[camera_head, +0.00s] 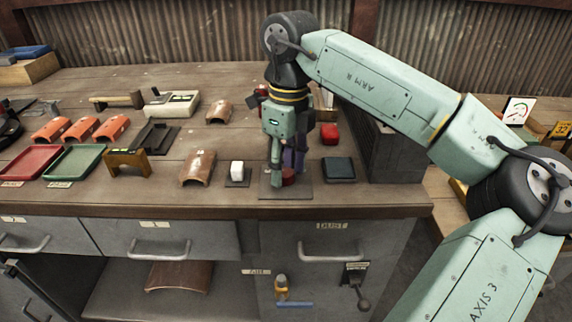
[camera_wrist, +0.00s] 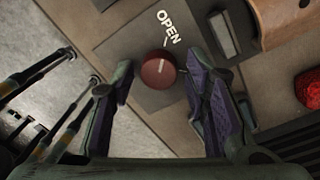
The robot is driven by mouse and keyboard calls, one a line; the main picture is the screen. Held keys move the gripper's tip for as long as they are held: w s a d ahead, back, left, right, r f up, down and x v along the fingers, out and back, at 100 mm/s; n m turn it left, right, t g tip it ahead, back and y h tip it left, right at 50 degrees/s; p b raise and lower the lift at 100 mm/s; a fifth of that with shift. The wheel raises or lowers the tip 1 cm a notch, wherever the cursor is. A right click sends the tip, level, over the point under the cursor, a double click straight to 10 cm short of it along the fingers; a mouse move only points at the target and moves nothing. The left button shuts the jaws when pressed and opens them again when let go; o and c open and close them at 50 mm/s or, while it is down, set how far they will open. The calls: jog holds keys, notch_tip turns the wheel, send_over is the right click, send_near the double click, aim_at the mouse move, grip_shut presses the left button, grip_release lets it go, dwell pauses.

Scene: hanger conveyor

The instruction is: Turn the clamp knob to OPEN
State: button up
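The clamp knob (camera_wrist: 158,72) is a dark red round knob on a grey plate (camera_wrist: 120,47). A pale mark crosses it and does not line up with the tick under the white OPEN label (camera_wrist: 169,27). My gripper (camera_wrist: 160,88) is open, with one purple-padded finger to each side of the knob in the wrist view. No finger clearly touches the knob. In the head view my gripper (camera_head: 283,158) points down over the plate (camera_head: 272,192) near the bench's front edge, and partly hides the knob (camera_head: 289,177).
To the right lie a dark block (camera_head: 339,168) and a red object (camera_head: 329,133). Trays (camera_head: 74,163) and orange curved pieces (camera_head: 82,129) are farther left.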

aim_at(288, 170)
jog(key=shift+o, duration=0.4)
notch_tip(288, 170, up, 12)
jog(key=shift+w+d, duration=0.2)
jog(key=shift+w, duration=0.05)
jog(key=shift+f, duration=0.1)
dwell(0.3)
